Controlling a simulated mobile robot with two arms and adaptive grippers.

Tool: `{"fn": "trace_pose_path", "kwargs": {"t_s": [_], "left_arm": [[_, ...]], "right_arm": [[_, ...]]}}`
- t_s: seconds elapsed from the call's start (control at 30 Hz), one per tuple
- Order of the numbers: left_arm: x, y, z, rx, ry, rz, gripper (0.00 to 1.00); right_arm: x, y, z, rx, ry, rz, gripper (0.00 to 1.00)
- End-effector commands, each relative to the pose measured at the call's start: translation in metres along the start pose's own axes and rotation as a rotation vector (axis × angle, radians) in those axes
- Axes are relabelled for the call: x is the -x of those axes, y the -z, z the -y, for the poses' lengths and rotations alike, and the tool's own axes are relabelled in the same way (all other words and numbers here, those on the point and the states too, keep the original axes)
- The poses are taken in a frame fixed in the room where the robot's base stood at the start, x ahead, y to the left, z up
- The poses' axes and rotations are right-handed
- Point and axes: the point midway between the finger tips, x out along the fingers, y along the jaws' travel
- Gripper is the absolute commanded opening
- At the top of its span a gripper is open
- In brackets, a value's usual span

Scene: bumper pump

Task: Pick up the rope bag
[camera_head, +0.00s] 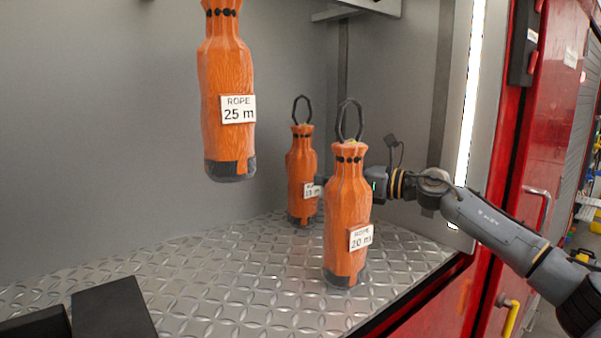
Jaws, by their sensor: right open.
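Three orange rope bags with dark bottoms and white labels are in view. The bag marked 20 m (347,215) stands upright at the front right of the metal shelf floor, with a black loop on top. A second bag (300,165) stands behind it to the left; its label is partly hidden. The bag marked 25 m (226,95) hangs higher at the left, above the floor, its top cut off. My right gripper (322,182) reaches in from the right behind the 20 m bag, which hides much of it. It is open, its tip close to the rear bag; contact is unclear. My left gripper is not in view.
The bags are in a grey-walled compartment with a diamond-plate floor (225,290). A bright light strip (470,105) and the red frame (498,170) bound it at the right.

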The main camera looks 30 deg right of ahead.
Motion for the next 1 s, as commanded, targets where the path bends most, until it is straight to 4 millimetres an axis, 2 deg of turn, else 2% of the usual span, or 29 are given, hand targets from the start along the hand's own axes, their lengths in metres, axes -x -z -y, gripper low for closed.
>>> {"fn": "trace_pose_path", "kwargs": {"t_s": [0.03, 0.27, 0.37, 0.5, 0.63, 0.93, 0.97, 1.0], "left_arm": [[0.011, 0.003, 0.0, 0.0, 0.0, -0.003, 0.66], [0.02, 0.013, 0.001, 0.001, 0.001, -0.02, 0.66], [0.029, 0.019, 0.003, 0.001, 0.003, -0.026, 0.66], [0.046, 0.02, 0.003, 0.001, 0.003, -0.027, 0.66], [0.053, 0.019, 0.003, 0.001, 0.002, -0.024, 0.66], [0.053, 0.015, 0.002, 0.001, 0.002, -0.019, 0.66], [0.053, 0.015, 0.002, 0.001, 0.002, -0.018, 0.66], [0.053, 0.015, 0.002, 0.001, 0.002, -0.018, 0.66]], "right_arm": [[-0.009, -0.006, -0.001, -0.001, -0.002, 0.002, 0.94], [-0.026, -0.002, 0.0, 0.001, 0.0, 0.0, 0.94], [-0.035, -0.005, 0.002, 0.0, 0.0, 0.001, 0.94], [-0.055, -0.006, 0.005, -0.002, -0.001, 0.001, 0.94], [-0.071, -0.004, 0.005, 0.0, -0.001, 0.001, 0.94], [-0.076, 0.0, 0.006, 0.002, 0.001, 0.0, 0.94], [-0.076, 0.0, 0.006, 0.001, 0.001, 0.0, 0.9], [-0.076, 0.0, 0.006, 0.001, 0.001, 0.0, 0.81]]}}
